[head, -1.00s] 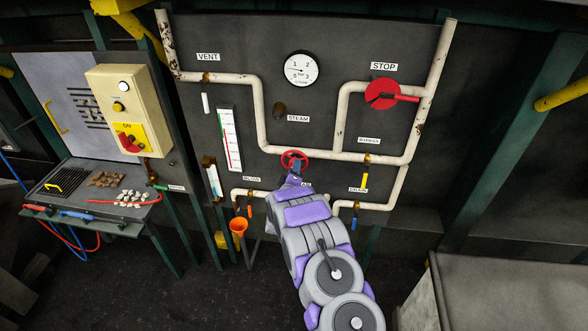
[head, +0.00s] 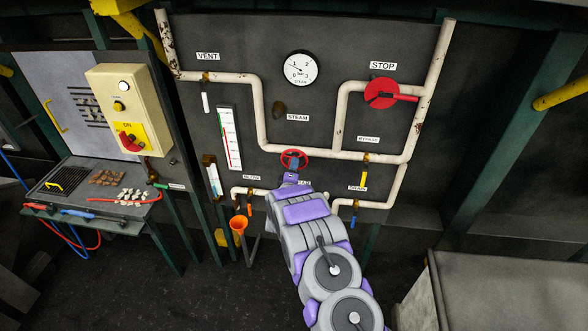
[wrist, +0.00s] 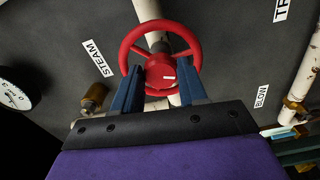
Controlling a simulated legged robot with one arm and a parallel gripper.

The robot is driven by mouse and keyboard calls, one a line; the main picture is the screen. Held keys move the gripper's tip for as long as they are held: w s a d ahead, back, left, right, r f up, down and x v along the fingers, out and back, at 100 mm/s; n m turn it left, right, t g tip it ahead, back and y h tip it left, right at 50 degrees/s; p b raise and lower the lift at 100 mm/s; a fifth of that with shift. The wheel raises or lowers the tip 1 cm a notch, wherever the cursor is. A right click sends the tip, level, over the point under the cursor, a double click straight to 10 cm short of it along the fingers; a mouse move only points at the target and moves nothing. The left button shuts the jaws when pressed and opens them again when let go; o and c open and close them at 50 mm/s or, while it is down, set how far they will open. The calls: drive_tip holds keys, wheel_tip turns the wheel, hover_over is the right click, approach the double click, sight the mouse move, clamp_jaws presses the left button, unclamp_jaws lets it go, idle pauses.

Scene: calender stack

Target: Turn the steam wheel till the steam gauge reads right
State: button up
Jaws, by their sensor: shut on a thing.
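The red steam wheel (head: 294,160) sits on the white pipe, below the STEAM label. It fills the top middle of the wrist view (wrist: 160,58). My gripper (head: 291,175) reaches it from below; in the wrist view its two blue fingers (wrist: 158,88) stand one on each side of the wheel's hub, shut on the wheel. The steam gauge (head: 300,68) is a round white dial marked 0 to 3 bar, above the wheel. Its thin dark needle points to the upper left, roughly near the 1; the exact reading is too small to tell.
A red STOP disc with a lever (head: 383,94) is at the right on the pipes. A sight glass (head: 230,138) is left of the wheel. A control box (head: 128,110) and a grey block (head: 510,290) flank the panel.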

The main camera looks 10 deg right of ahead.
drive_tip(key=shift+a+f, duration=0.15)
drive_tip(key=o, duration=0.9)
drive_tip(key=shift+w+f, duration=0.1)
drive_tip(key=shift+o, duration=0.8)
drive_tip(key=shift+a, duration=0.1)
drive_tip(key=shift+r, duration=0.2)
drive_tip(key=b+v, duration=0.1)
drive_tip(key=v, duration=1.6)
drive_tip(key=shift+s+b, duration=0.2)
drive_tip(key=shift+b, duration=0.1)
drive_tip(key=shift+a, duration=0.1)
